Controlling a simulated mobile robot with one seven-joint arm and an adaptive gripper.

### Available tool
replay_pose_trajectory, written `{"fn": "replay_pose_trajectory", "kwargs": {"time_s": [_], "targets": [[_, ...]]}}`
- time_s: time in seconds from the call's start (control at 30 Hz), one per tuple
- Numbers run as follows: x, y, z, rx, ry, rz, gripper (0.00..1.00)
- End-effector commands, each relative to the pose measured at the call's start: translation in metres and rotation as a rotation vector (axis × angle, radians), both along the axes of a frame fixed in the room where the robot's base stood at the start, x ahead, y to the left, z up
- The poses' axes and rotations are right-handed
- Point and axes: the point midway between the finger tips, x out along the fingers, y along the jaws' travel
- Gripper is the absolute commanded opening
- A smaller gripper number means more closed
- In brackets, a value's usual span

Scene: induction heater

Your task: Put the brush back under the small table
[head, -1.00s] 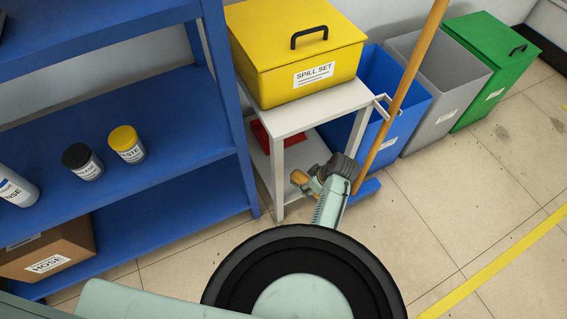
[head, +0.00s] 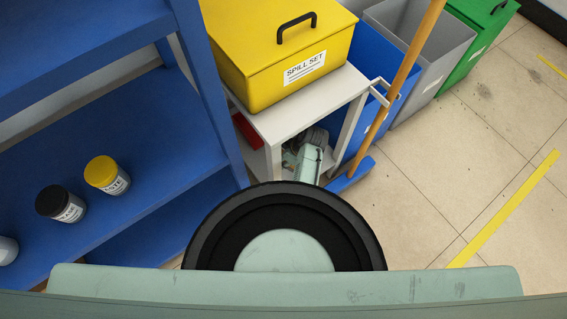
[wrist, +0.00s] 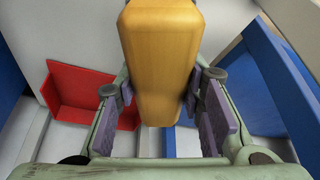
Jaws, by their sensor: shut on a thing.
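The small white table (head: 300,117) stands beside the blue shelving, with the yellow spill set box on its top. My gripper (head: 305,158) reaches in below the tabletop through the table's open side. In the wrist view my gripper (wrist: 165,95) has its purple-padded fingers on both sides of the wooden handle of the brush (wrist: 160,55), shut on it. In the head view the brush is hidden by my arm and the table. A red dustpan-like piece (wrist: 85,95) sits left of the handle, also seen under the table (head: 247,131).
The spill set box (head: 290,55) fills most of the tabletop. A wooden-handled broom (head: 405,75) with a blue head leans at the table's right side. Blue, grey and green bins stand beyond. The blue shelf (head: 130,175) is close on the left. The right floor is clear.

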Motion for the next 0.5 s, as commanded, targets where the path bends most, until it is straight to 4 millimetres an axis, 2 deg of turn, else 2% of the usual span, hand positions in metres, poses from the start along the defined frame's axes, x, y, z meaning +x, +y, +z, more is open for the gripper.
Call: {"fn": "replay_pose_trajectory", "kwargs": {"time_s": [0.17, 0.37, 0.5], "targets": [[0.001, 0.0, -0.017, 0.001, -0.001, -0.001, 0.0], [0.0, 0.0, -0.047, 0.001, 0.0, -0.001, 0.0], [0.001, 0.0, -0.054, 0.0, -0.002, -0.002, 0.0]]}}
